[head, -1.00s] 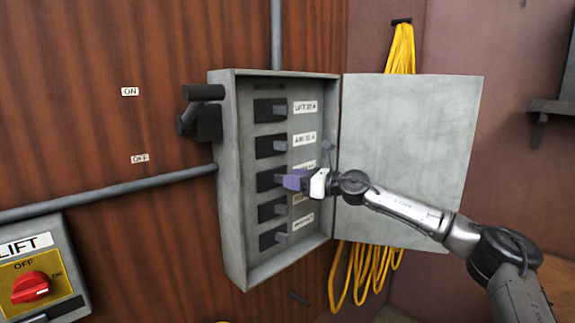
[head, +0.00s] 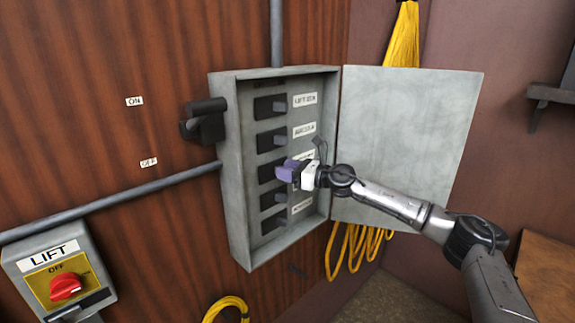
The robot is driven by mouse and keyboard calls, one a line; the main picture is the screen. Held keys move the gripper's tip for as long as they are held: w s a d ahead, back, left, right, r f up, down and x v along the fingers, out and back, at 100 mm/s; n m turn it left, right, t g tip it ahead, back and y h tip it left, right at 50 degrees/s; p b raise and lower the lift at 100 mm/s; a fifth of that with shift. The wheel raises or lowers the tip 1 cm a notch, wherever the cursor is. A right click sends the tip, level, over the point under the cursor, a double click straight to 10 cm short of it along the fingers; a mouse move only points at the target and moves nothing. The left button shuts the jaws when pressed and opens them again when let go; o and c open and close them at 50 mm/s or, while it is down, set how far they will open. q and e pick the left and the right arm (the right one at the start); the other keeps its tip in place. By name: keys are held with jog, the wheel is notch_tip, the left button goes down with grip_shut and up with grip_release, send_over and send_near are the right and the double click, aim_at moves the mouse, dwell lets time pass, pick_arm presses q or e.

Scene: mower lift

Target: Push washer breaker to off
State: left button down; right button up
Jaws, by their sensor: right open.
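The grey breaker box (head: 236,190) is open on the wooden wall, with several dark breakers in a column. The top breaker (head: 268,107) is labelled LIFT and the second breaker (head: 270,141) has a label that seems to start with AIR. My right gripper (head: 281,172), with purple fingertips, is open at the third breaker (head: 266,176). It covers that breaker's lever and part of its label; I cannot tell whether it touches. The lower labels are partly hidden or too blurred to read, so I cannot make out the word washer. My left gripper is not in view.
The box door (head: 410,140) is swung open to the right, behind my right forearm. A large lever handle (head: 206,122) is on the box's left side. A LIFT switch (head: 62,285) with a red knob is at lower left. Yellow cable (head: 355,248) hangs below the door.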

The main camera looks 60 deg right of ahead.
jog(key=shift+c, duration=0.2)
grip_shut()
dwell(0.4)
